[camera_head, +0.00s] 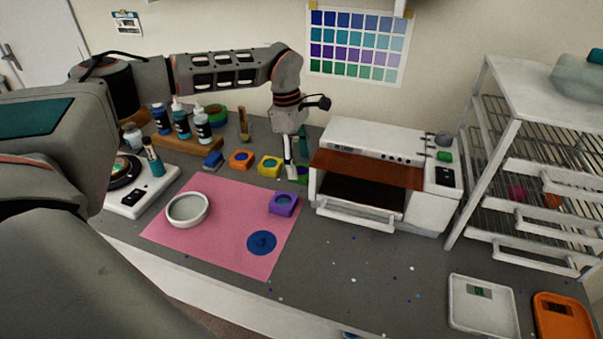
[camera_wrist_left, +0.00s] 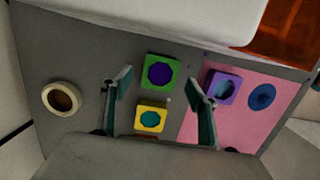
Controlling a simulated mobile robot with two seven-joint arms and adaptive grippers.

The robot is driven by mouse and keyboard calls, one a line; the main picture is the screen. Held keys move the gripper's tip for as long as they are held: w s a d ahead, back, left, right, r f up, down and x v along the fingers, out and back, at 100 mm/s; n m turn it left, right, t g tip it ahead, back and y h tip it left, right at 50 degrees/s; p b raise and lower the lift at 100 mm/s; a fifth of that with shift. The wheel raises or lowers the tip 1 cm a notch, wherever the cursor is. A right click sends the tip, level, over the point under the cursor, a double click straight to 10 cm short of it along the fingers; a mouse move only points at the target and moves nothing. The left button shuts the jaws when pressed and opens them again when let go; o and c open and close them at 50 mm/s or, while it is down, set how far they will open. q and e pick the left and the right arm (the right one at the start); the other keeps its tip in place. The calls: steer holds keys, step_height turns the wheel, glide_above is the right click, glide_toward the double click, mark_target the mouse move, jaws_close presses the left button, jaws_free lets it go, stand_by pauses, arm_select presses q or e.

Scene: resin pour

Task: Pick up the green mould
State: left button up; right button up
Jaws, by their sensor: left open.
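In the head view only part of the green mould (camera_head: 303,173) shows, behind my left gripper (camera_head: 296,163). The left gripper points down over the worktop, open and empty, apart from the mould as far as I can tell. My right gripper is not in view.
The yellow mould (camera_wrist_left: 138,121) is close beside the green one, and the purple mould (camera_wrist_left: 211,93) is on the pink mat (camera_wrist_left: 238,125). In the head view, the white oven (camera_head: 365,208) with its door open stands just right of the gripper. Bottles (camera_head: 202,127) stand left.

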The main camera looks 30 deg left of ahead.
arm_select(q)
steer(key=shift+d+f, duration=0.2)
steer(key=shift+f, duration=0.55)
steer(key=shift+d+f, duration=0.1)
steer(key=shift+f, duration=0.5)
steer(key=c, duration=1.2)
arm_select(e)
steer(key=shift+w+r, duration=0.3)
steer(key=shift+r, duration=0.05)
arm_select(q)
steer(key=shift+w+r, duration=0.1)
steer(key=shift+r, duration=0.5)
step_height(320, 180, up, 19)
steer(key=shift+f, duration=0.1)
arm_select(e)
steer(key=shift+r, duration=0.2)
